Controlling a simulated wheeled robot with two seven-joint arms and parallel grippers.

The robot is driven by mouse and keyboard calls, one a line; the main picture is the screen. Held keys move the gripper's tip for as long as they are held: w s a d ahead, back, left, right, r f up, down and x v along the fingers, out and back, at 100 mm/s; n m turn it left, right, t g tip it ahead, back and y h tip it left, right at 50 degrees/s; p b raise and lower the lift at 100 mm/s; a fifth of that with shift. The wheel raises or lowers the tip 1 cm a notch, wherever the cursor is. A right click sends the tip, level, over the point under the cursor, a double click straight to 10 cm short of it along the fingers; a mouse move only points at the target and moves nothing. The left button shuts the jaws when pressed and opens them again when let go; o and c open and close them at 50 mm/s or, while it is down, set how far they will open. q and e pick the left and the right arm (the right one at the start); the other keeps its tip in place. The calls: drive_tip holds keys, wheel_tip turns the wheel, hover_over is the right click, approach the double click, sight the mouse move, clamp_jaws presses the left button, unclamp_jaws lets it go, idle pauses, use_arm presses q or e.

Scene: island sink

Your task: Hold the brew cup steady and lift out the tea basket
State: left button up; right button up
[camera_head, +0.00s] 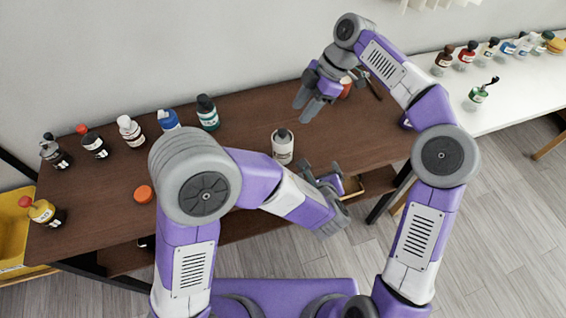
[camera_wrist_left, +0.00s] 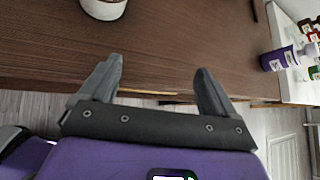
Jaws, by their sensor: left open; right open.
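My right gripper (camera_head: 308,106) is open and empty above the table, just left of that object, fingers pointing down and left. My left gripper (camera_head: 322,171) is open and empty at the table's front edge. Its two spread fingers also show in the left wrist view (camera_wrist_left: 159,70), with bare tabletop beyond them.
A white jar with a dark top (camera_head: 283,148) stands left of my left gripper. Several bottles line the back left, near an orange lid (camera_head: 143,194). A purple bottle (camera_wrist_left: 279,60) is at the right end. A white counter (camera_head: 500,105) holds more bottles.

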sight(283, 154)
use_arm(q)
drive_tip(key=a+m, duration=0.1)
drive_tip(key=w+a+t, duration=0.1)
drive_tip(key=a, duration=0.1)
drive_tip(key=w+a+r+m+t, duration=0.1)
drive_tip(key=shift+a+r+m+y, duration=0.1)
drive_tip(key=shift+a+m+y, duration=0.2)
drive_tip(key=shift+a+y, duration=0.1)
drive_tip(key=shift+m+t, duration=0.4)
drive_tip(key=shift+m, duration=0.3)
drive_tip(key=a, duration=0.4)
drive_tip(key=shift+w+a, duration=0.25)
drive_tip(key=shift+w, duration=0.1)
drive_tip(key=shift+w+a, duration=0.15)
drive_tip(key=shift+w, duration=0.05)
drive_tip(key=shift+x, duration=3.6)
drive_tip(key=shift+s, duration=0.1)
drive_tip(key=c, duration=1.1)
